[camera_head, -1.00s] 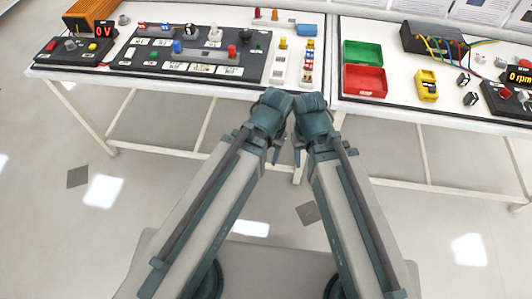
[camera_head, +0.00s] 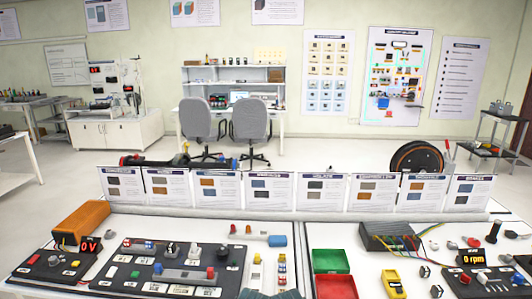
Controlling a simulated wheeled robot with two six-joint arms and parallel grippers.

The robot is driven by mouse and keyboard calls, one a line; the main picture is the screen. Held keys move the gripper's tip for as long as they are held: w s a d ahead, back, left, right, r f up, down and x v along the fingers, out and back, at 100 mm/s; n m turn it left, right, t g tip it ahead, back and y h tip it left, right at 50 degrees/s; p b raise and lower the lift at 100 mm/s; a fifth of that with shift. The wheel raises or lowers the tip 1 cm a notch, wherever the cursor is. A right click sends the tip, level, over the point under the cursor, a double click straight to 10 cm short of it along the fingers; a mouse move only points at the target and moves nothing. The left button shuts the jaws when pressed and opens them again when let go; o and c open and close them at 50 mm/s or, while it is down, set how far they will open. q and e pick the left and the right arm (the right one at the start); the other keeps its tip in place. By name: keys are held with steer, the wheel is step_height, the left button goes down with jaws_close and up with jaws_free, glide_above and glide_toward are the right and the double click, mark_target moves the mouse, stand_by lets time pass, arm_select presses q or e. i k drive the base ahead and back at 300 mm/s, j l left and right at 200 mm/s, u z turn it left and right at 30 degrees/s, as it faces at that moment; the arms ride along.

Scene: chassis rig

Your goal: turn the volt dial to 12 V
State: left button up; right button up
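The power supply box (camera_head: 49,268) is black and sits at the left end of the left table. Its display (camera_head: 89,245) reads 0 V. A grey round knob (camera_head: 54,261), which looks like the volt dial, is on its top left of the display; its pointer mark is too small to read. A red knob (camera_head: 33,260) and a yellow one are beside it. Only a bit of my teal arms shows at the bottom edge, below the middle; the fingers of both grippers are out of view.
An orange block (camera_head: 80,222) stands behind the display. A dark board (camera_head: 172,262) with knobs and switches lies to the right. A green tray (camera_head: 331,260) and a red tray (camera_head: 336,286) are on the right table. Info cards (camera_head: 273,192) line the back edge.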

mark_target(53, 261)
steer(key=u, duration=1.65)
steer(key=k+l+u, duration=0.1)
steer(key=l, duration=0.25)
steer(key=i, duration=1.5)
